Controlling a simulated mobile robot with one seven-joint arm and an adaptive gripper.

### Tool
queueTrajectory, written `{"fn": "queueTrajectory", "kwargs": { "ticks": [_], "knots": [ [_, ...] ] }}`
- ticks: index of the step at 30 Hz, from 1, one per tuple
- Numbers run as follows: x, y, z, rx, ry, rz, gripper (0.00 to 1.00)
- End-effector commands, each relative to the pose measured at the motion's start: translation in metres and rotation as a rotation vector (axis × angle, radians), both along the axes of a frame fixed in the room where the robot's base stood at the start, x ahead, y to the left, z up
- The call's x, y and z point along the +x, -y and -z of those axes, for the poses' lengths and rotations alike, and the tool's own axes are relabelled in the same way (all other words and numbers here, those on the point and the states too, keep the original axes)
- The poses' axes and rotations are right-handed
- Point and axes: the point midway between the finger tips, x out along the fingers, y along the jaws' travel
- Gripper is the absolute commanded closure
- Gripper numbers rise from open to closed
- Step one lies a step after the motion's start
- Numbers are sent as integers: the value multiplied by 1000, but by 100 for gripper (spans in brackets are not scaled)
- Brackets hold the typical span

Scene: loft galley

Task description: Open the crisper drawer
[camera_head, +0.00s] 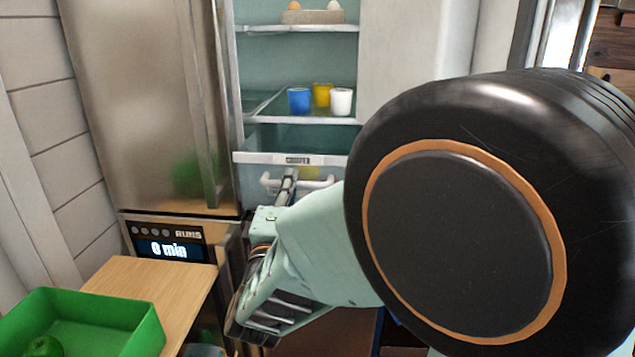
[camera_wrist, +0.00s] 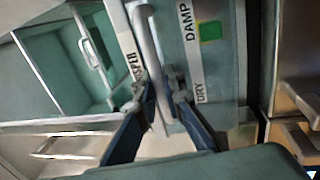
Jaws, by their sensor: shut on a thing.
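The crisper drawer (camera_head: 250,158) is in the lower part of the open fridge, with a pale labelled front edge. Its white bar handle (camera_head: 322,184) runs across the front below the label. My gripper (camera_head: 288,180) reaches this handle from the front. In the wrist view my gripper (camera_wrist: 165,92) has its dark fingers on either side of the handle bar (camera_wrist: 148,45), shut on it. The label strip (camera_wrist: 128,45) of the drawer lies beside the bar. How far the drawer stands out of the fridge is hard to tell. My arm hides its right lower part.
Blue (camera_head: 298,101), yellow (camera_head: 322,94) and white (camera_head: 341,102) cups stand on the shelf above; an egg holder (camera_head: 312,17) is higher up. A steel door (camera_head: 150,110) stands left. A green bin (camera_head: 130,325) sits on a wooden top (camera_head: 185,288) at lower left.

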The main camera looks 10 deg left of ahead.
Motion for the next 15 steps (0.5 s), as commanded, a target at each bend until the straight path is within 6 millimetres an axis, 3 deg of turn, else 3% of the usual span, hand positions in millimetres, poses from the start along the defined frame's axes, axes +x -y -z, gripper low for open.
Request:
{"fn": "queueTrajectory", "kwargs": {
  "ticks": [3,11,15],
  "knots": [
    [0,0,0,0,-1,-1,83],
    [-1,0,0,0,0,-1,83],
    [-12,0,2,0,0,-2,83]
  ]
}}
